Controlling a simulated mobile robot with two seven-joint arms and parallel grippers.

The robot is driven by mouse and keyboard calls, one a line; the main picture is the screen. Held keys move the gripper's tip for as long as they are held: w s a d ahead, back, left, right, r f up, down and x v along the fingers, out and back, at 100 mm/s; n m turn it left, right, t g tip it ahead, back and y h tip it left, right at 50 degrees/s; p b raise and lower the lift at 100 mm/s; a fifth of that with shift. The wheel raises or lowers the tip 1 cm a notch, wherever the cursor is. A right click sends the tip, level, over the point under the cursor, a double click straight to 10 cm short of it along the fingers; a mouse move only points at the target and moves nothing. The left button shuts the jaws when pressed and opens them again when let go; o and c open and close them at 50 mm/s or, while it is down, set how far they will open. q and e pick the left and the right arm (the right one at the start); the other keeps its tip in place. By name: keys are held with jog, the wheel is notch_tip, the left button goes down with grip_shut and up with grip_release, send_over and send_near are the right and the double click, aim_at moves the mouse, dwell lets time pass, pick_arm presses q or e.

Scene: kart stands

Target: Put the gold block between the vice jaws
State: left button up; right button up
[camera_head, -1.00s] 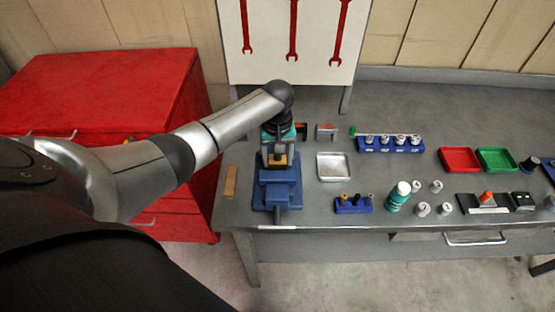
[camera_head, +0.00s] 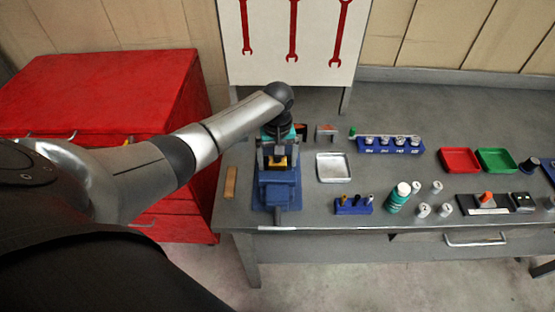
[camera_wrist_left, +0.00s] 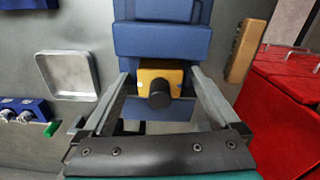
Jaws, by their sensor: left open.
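The gold block (camera_head: 279,161) has a black round knob on top; it also shows in the left wrist view (camera_wrist_left: 174,76). It sits at the blue vice (camera_head: 278,192), beside the wide blue jaw (camera_wrist_left: 160,41), and blue vice parts show on its other side. Whether it touches both jaws I cannot tell. My left gripper (camera_head: 277,165) points down over the vice. In the left wrist view its fingers (camera_wrist_left: 160,72) stand open on either side of the block, with a small gap at each side. The palm hides the near part of the vice. My right gripper is not in view.
A silver tray (camera_head: 333,168) stands right of the vice, and a wooden strip (camera_head: 231,182) lies left of it. A blue rack (camera_head: 353,204) and a green bottle (camera_head: 398,199) stand near the front edge. A red cabinet (camera_head: 105,95) stands left of the bench.

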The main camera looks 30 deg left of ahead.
pick_arm(q)
notch_tip(320, 180, up, 11)
jog(key=shift+f+p, duration=0.15)
jog(key=shift+p, duration=0.6)
jog(key=shift+r, duration=0.7)
jog(key=shift+a, duration=0.1)
